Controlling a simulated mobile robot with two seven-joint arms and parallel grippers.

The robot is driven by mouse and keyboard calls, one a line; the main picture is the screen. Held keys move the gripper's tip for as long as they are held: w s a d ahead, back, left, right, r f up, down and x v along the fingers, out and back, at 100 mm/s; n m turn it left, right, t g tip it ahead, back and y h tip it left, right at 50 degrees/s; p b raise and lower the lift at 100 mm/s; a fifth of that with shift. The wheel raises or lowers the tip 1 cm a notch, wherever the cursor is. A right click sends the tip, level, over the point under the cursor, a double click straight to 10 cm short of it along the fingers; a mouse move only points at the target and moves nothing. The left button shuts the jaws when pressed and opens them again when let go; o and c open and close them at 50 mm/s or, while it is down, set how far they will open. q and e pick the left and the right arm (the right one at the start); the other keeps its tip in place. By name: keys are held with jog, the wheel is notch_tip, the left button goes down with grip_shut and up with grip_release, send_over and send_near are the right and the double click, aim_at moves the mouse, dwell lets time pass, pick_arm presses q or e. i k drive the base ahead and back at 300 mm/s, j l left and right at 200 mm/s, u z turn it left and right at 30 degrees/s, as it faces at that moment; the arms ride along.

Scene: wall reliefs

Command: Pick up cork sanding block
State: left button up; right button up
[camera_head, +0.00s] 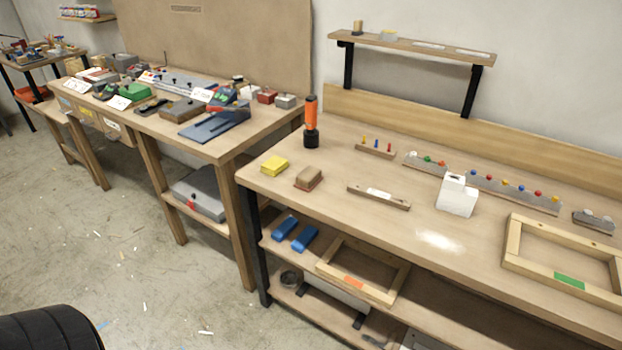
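A small brown block (309,176) that looks like the cork sanding block sits near the left front edge of the workbench (402,222). Its top is tan and its lower part is reddish brown. A yellow block (274,166) lies a little to its left, apart from it. Neither of my grippers is in view.
An orange and black upright tool (311,122) stands behind the block. A wooden bar with a white label (379,196) lies to its right, and a white box (457,195) farther right. Blue blocks (304,238) sit on the shelf below. Concrete floor (130,235) is open in front.

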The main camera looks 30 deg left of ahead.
aim_at(308, 179)
jog(key=i+l+u, duration=0.1)
jog(key=i+u, duration=0.15)
jog(key=i, duration=0.6)
